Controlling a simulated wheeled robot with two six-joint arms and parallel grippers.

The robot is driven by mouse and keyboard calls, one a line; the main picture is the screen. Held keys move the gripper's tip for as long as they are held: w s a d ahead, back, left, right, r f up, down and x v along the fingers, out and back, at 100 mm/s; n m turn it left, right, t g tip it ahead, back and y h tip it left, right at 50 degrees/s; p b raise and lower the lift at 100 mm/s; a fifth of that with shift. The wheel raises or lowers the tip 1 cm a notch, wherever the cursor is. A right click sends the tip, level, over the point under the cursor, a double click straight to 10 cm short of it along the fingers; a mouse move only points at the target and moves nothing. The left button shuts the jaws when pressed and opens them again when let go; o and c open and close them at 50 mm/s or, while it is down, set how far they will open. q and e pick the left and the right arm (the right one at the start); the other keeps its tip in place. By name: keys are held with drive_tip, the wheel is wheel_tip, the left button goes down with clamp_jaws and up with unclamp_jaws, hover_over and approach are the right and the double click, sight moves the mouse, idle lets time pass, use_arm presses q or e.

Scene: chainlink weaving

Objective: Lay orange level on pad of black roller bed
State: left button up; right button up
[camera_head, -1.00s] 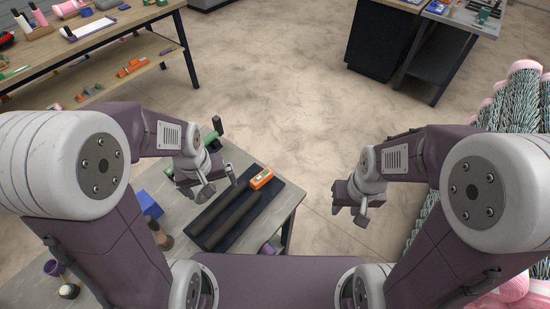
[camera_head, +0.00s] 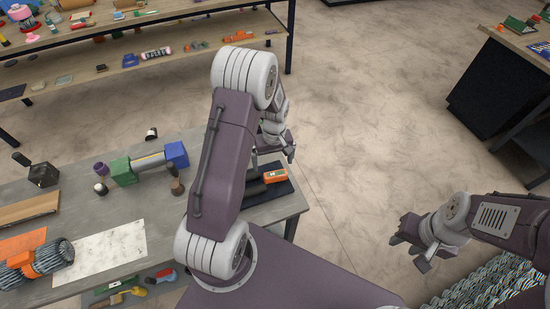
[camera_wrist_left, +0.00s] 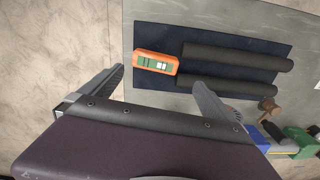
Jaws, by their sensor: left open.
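The orange level (camera_head: 275,176) has a pale display and lies flat at the end of the black roller bed (camera_head: 281,190). In the left wrist view the level (camera_wrist_left: 153,62) rests on the bed's dark pad (camera_wrist_left: 205,32), beside the ends of the two black rollers (camera_wrist_left: 240,57). My left gripper (camera_head: 276,156) is open and empty; in the left wrist view its fingers (camera_wrist_left: 152,97) spread wide, with the level beyond the gap between them. In the head view my left arm hides much of the bed. My right gripper (camera_head: 410,251) looks open and empty, over the floor.
The grey table (camera_head: 160,265) holds a green and blue clamp-like tool (camera_head: 150,163), dark-handled pieces, a white sheet (camera_head: 105,250) and a ribbed roll (camera_head: 35,265) at left. A shelf (camera_head: 120,80) with several items stands behind. Open floor lies right of the table.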

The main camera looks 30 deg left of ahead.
sight(275, 173)
use_arm(q)
drive_tip(key=f, duration=0.1)
drive_tip(key=d+f, duration=0.1)
drive_tip(key=f, duration=0.1)
drive_tip(key=f+p, duration=0.1)
drive_tip(key=f, duration=0.1)
drive_tip(key=shift+w+d, duration=0.3)
drive_tip(key=shift+d, duration=0.1)
drive_tip(key=shift+s+a+f+p, duration=0.1)
drive_tip(key=shift+a+f+p, duration=0.05)
drive_tip(key=shift+f, duration=0.4)
drive_tip(key=shift+s+a+f+p, duration=0.1)
drive_tip(key=shift+a+f+p, duration=0.05)
drive_tip(key=shift+f, duration=0.35)
drive_tip(key=shift+a+f, duration=0.25)
drive_tip(key=shift+f, duration=0.15)
drive_tip(key=shift+d, duration=0.25)
drive_tip(key=c, duration=1.6)
use_arm(e)
drive_tip(key=shift+w+d+r, duration=0.25)
drive_tip(key=shift+d+r, duration=0.45)
use_arm(q)
drive_tip(key=shift+w+a+n, duration=0.15)
drive_tip(key=shift+n, duration=0.55)
use_arm(e)
drive_tip(key=shift+f, duration=0.25)
